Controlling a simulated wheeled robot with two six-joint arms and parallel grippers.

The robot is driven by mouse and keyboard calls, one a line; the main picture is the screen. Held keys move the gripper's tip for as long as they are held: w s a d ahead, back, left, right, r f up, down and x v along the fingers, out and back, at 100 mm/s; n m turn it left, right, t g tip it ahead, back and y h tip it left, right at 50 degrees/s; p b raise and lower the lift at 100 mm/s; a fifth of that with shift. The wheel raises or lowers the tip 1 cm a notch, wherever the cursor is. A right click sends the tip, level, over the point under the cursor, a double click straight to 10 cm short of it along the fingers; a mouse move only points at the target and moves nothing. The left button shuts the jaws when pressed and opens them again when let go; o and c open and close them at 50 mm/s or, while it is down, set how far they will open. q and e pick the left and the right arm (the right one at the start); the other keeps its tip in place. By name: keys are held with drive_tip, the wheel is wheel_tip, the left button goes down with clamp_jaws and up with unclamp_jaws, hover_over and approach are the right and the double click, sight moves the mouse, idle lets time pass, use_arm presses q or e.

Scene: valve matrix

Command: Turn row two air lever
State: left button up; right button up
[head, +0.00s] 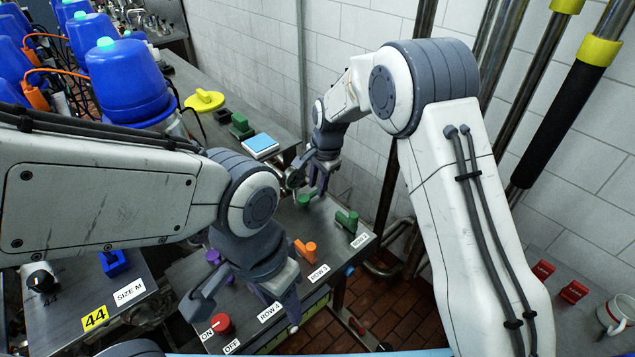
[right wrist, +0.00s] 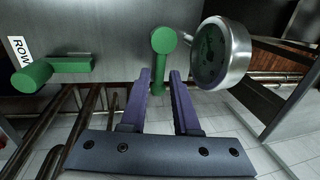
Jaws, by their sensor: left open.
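Two green levers stand in one row of the grey panel (head: 185,275). The front one (head: 347,220) is next to a row label (head: 360,240) that seems to read ROW 2; in the right wrist view this lever (right wrist: 55,72) is at the left. The farther green lever (head: 305,200) is at my right gripper (head: 313,190). In the right wrist view, this farther lever (right wrist: 163,42) has its handle between the purple fingertips (right wrist: 160,78), which stand apart; contact is unclear. My left gripper (head: 245,308) is open, over the near part of the panel.
An orange lever (head: 305,251) stands by ROW 3, purple levers (head: 213,257) farther left. A red knob (head: 221,324) sits by ON/OFF labels near my left gripper. A round gauge (right wrist: 218,52) stands close right of the farther green lever. Blue domes (head: 125,80) stand at upper left.

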drive_tip(key=shift+w+a+f, duration=0.1)
drive_tip(key=shift+f, duration=0.5)
clamp_jaws()
idle(1.1)
